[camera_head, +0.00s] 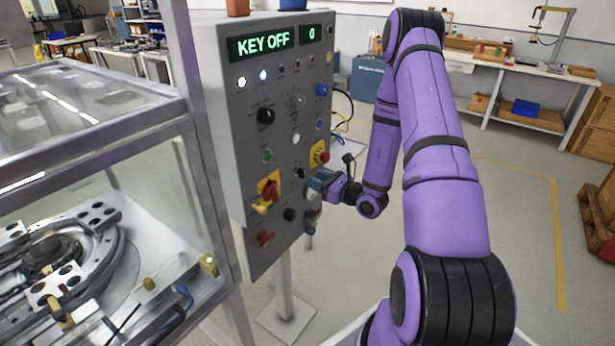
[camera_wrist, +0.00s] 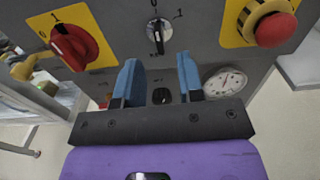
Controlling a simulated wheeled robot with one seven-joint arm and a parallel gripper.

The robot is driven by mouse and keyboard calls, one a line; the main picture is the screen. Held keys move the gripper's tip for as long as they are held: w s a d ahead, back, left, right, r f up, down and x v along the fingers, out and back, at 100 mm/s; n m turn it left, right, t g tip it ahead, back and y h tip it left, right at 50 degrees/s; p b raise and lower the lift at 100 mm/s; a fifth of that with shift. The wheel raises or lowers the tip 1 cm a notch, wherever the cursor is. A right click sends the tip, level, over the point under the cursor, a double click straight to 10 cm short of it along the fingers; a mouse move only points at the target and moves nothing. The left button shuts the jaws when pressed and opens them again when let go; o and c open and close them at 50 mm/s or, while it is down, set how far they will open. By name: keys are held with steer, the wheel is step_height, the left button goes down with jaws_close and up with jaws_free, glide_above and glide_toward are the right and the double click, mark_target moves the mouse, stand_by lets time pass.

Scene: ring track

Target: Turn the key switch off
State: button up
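The key switch (camera_wrist: 158,33) is a round silver switch with a dark key in it, between a 0 mark and a 1 mark, at the top middle of the wrist view. Its key looks roughly upright there. In the head view the dark key (camera_head: 299,173) shows small, just by my gripper. My gripper (camera_wrist: 158,66) has two blue fingers, apart with nothing between them, just below the key switch. In the head view my gripper (camera_head: 318,184) is close to the panel front. The green display (camera_head: 264,42) on the panel reads KEY OFF.
The grey control panel (camera_head: 225,95) carries many knobs. A red rotary switch (camera_wrist: 75,42) on a yellow plate is left of the key; a red emergency button (camera_wrist: 276,29) is right. A dark knob (camera_wrist: 162,96) and a gauge (camera_wrist: 224,81) sit below. A glass-walled machine (camera_head: 95,150) stands left.

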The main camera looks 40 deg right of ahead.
steer(key=shift+v, duration=2.7)
steer(key=s+a+r+n+g+y, duration=0.4)
steer(key=a+r+n+g, duration=0.3)
steer(key=a+r+n, duration=0.25)
steer(key=s+a+r+n+g+y, duration=0.3)
steer(key=a+r+n+g, duration=0.4)
steer(key=a+r+n, duration=0.3)
steer(key=s+r+n+t+h, duration=0.2)
steer(key=s+r+n+h, duration=1)
steer(key=s, duration=0.5)
steer(key=shift+d+r+h, duration=0.25)
steer(key=shift+r+h, duration=0.35)
steer(key=shift+r, duration=0.8)
steer(key=shift+s+a, duration=0.1)
